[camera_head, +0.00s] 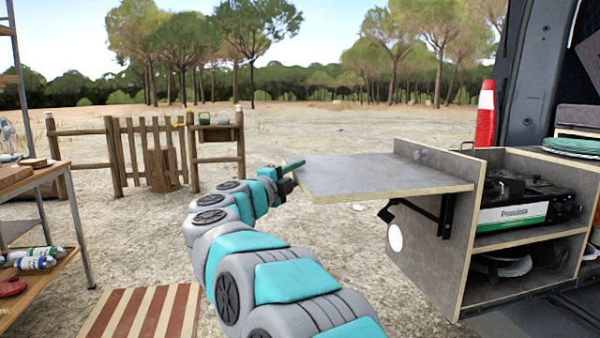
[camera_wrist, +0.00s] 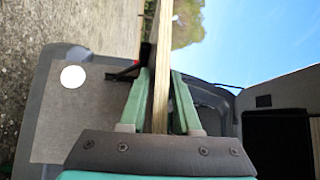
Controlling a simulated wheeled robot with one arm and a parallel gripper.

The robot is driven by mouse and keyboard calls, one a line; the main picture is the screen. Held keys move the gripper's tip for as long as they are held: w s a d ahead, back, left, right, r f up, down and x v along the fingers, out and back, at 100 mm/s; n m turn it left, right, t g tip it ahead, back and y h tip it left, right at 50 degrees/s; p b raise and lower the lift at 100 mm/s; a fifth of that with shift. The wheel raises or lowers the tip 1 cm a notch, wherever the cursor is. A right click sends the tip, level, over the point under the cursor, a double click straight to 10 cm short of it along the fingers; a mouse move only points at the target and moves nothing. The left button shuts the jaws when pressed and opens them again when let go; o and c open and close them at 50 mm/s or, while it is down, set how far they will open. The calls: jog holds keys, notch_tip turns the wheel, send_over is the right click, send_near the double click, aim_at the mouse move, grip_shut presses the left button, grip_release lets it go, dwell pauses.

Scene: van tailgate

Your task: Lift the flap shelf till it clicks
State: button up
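The flap shelf (camera_head: 375,175) is a grey board with a pale plywood edge. It stands out about level from the side of the van's kitchen unit (camera_head: 432,258), with a black folding bracket (camera_head: 445,212) under it. My gripper (camera_head: 290,172) is at the shelf's outer left edge, one green finger showing above the board. In the wrist view, the shelf's edge (camera_wrist: 161,95) runs between the two fingers of my gripper (camera_wrist: 160,75), which look closed against both faces. The lower finger is hidden in the head view. Whether the bracket is locked cannot be seen.
A camping stove (camera_head: 525,205) sits in the unit at right, with a red and white cone (camera_head: 485,115) behind. A workbench (camera_head: 40,185) stands at left, a striped mat (camera_head: 140,312) lies on the ground, and a wooden fence (camera_head: 150,150) is farther back. The gravel between is open.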

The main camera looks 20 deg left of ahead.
jog(key=v, duration=0.6)
jog(key=shift+s+a+b, duration=0.1)
jog(key=shift+s+b, duration=0.2)
jog(key=shift+b, duration=0.05)
